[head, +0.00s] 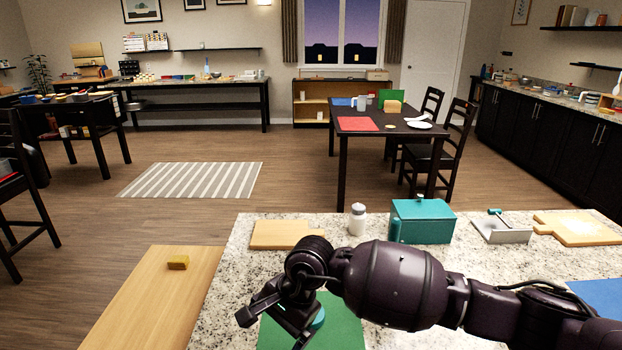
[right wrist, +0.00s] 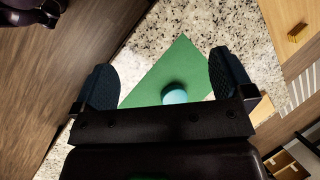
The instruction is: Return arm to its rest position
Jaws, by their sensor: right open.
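My right arm reaches in from the right over the granite counter in the head view. Its gripper (head: 272,326) is open and empty above the left part of a green mat (head: 345,325). In the right wrist view the two fingers of the gripper (right wrist: 164,80) are wide apart. A small round teal thing (head: 318,318) lies on the mat, partly hidden by the gripper in the head view. It also shows in the right wrist view (right wrist: 175,96), beyond the gripper's palm and not held. My left gripper is in neither view.
On the granite counter (head: 240,265) stand a white-capped shaker (head: 357,219), a teal box (head: 422,222), a cutting board (head: 280,235), a grey dustpan (head: 500,230) and another board (head: 580,228). A yellow block (head: 178,262) lies on the wooden surface (head: 150,310) to the left.

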